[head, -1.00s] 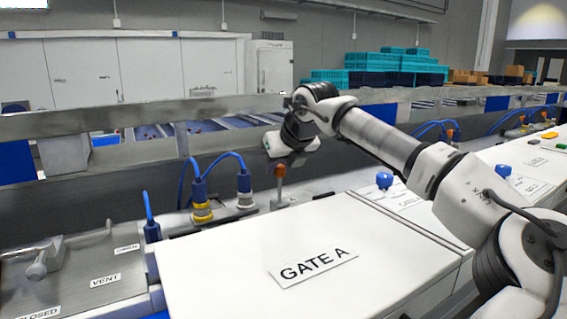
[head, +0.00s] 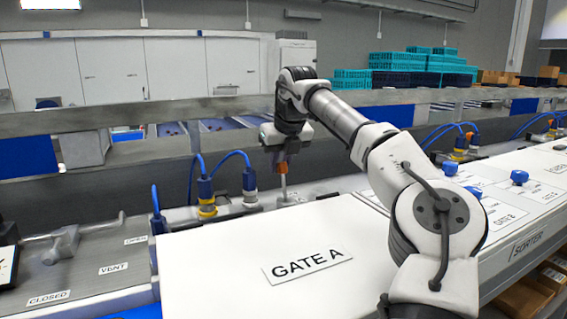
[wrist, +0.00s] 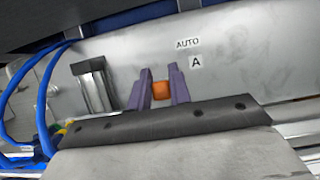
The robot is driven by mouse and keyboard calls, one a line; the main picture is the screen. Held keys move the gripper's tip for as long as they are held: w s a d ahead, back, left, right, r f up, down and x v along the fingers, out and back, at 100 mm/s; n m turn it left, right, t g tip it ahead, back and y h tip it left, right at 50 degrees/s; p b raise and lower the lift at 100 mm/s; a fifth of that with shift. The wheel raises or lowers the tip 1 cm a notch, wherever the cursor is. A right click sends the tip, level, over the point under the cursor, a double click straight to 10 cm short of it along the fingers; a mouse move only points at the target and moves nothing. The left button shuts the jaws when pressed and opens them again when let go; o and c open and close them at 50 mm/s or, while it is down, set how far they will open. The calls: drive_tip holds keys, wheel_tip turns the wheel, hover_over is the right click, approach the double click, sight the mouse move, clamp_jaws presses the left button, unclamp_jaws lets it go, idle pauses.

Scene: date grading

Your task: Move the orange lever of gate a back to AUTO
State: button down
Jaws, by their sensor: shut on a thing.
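The orange lever of gate a (head: 281,168) stands behind the white GATE A cover (head: 225,285), on a pale metal stem. My gripper (head: 278,155) is above it, pointing down, with its jaws at the orange knob. In the wrist view the orange knob (wrist: 159,90) sits between the two purple fingers of my gripper (wrist: 160,92), which are shut on it. An AUTO label (wrist: 187,43) and an A label (wrist: 196,62) are on the grey plate above the knob in that view. The lower stem is hidden there by the gripper body.
Blue-cabled connectors (head: 207,195) stand just left of the lever. A long metal rail (head: 150,112) runs behind it. A vent panel with a handle (head: 85,235) is at the left. Blue knobs (head: 519,177) stand on the covers at the right.

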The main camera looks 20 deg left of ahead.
drive_tip(key=shift+f, duration=0.1)
drive_tip(key=c, duration=1.3)
unclamp_jaws()
drive_tip(key=v, duration=1.4)
